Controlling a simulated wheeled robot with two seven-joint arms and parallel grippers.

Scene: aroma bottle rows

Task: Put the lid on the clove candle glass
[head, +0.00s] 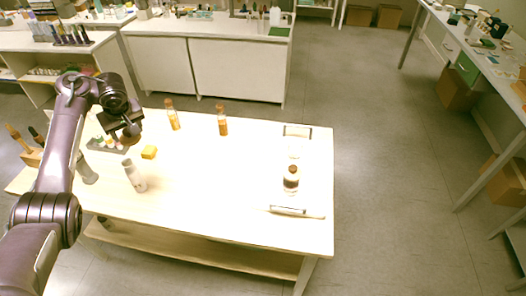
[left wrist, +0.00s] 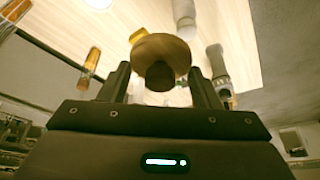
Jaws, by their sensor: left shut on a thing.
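My left gripper (head: 130,133) is raised over the left part of the pale table. In the left wrist view, the round wooden lid (left wrist: 160,48) with a dark knob is held at the fingertips of my left gripper (left wrist: 160,85), which is shut on it. A small jar (head: 291,180) with dark contents and a pale label stands upright on the right part of the table, well apart from the gripper. A clear glass (head: 293,151) stands behind it. Which one is the clove candle glass cannot be read. My right gripper is not in view.
Two amber bottles (head: 172,115) (head: 222,121) stand along the back edge. A yellow block (head: 149,152), a grey bottle (head: 135,177) and a small dark tray (head: 104,144) are on the left. Flat boards lie at the right front (head: 297,211) and back (head: 297,131). The table's middle is clear.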

